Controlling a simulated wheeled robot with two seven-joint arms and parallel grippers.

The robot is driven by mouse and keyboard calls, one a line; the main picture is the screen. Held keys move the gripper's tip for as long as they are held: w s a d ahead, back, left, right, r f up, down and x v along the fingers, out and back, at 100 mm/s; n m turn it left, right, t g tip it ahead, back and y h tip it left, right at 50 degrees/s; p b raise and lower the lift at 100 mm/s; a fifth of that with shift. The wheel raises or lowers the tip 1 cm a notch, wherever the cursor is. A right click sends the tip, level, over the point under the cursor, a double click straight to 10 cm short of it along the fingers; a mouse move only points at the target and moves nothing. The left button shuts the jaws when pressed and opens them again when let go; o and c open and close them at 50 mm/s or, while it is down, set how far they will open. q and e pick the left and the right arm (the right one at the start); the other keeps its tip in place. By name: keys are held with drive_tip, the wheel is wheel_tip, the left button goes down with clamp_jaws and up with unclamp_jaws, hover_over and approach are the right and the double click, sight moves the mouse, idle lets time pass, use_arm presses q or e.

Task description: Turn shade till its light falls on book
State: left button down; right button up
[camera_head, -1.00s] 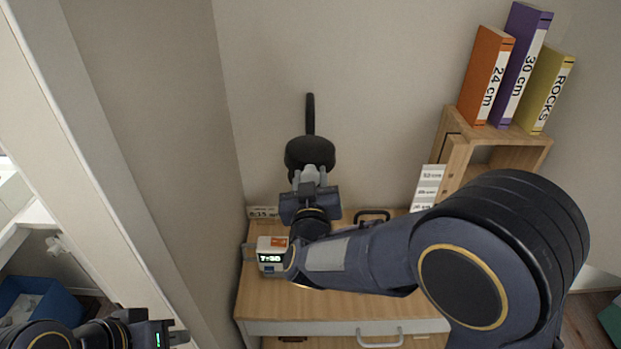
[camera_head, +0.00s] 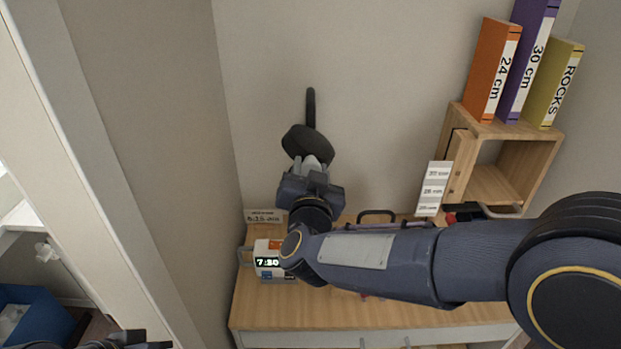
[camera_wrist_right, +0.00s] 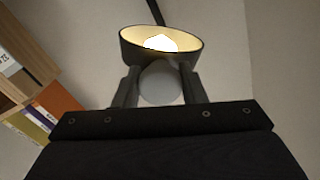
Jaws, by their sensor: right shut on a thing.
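The black lamp shade (camera_head: 306,143) hangs on the wall on a dark arm (camera_head: 310,105) and looks tilted, its right side lower. In the right wrist view its lit bulb (camera_wrist_right: 160,43) shows inside the pale lining of the shade (camera_wrist_right: 130,40). My right gripper (camera_head: 310,170) is shut on the pale round knob (camera_wrist_right: 161,84) just by the shade, one finger on each side. My left gripper (camera_head: 147,341) shows only partly at the bottom left edge; its jaws are unclear. I cannot make out a book on the desk; my right arm covers much of it.
A wooden shelf box (camera_head: 545,155) with orange (camera_head: 493,70), purple (camera_head: 527,65) and yellow (camera_head: 553,85) volumes is at right. A striped label card (camera_head: 434,188) hangs beside it.

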drive_tip(key=shift+m, duration=0.3)
drive_tip(key=o, duration=1)
drive_tip(key=shift+s, duration=0.1)
drive_tip(key=s+b, duration=0.1)
drive_tip(key=s, duration=0.6)
drive_tip(key=shift+s, duration=0.35)
